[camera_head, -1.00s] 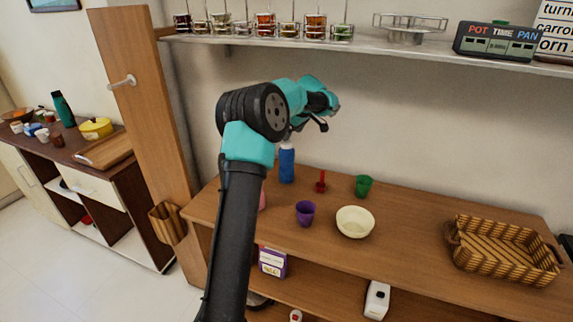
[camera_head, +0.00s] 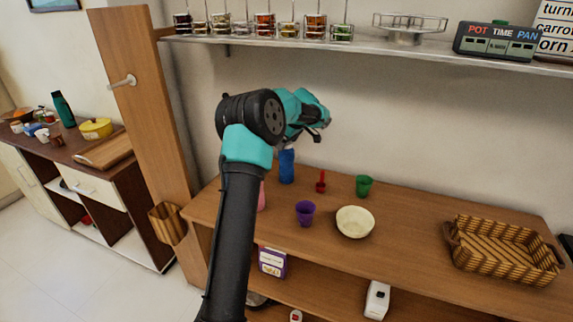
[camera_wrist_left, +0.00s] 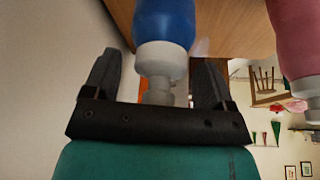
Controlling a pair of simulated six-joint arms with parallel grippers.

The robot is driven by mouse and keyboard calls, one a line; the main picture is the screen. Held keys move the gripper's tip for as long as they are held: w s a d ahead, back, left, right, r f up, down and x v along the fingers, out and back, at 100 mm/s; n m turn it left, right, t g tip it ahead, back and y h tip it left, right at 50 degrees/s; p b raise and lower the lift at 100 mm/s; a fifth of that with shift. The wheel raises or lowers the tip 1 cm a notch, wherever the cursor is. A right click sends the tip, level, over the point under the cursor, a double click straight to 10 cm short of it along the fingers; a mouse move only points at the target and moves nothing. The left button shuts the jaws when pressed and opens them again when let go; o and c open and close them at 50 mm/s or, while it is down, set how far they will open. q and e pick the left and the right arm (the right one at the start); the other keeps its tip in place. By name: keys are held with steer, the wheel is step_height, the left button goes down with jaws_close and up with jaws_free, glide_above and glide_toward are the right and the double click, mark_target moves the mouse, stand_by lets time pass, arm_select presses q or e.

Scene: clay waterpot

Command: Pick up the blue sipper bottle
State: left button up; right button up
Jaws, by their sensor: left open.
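The blue sipper bottle (camera_head: 286,168) stands upright on the wooden counter near the wall. Its top is hidden by my gripper in the head view. My left gripper (camera_head: 306,136) is over the bottle's top, fingers pointing down. In the left wrist view, the blue bottle (camera_wrist_left: 165,22) appears upside down, with its white cap and nozzle between the spread fingers of my open left gripper (camera_wrist_left: 160,62). There is visible room beside the cap on both sides, and the fingers do not grip it. My right gripper is not in view.
A pink bottle (camera_wrist_left: 298,40) stands beside the blue one, mostly behind my arm in the head view. A red item (camera_head: 320,182), green cup (camera_head: 363,186), purple cup (camera_head: 305,212), cream bowl (camera_head: 355,222) and wicker basket (camera_head: 505,250) stand on the counter (camera_head: 410,215). A shelf hangs above.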

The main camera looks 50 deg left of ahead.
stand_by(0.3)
arm_select(q)
steer(key=shift+r, duration=0.1)
jaws_close()
stand_by(0.5)
steer(key=shift+r, duration=1.8)
steer(key=s+d+r, duration=0.1)
steer(key=s+d, duration=0.9)
steer(key=d, duration=0.2)
steer(key=shift+s+r, duration=0.15)
steer(key=shift+s, duration=0.15)
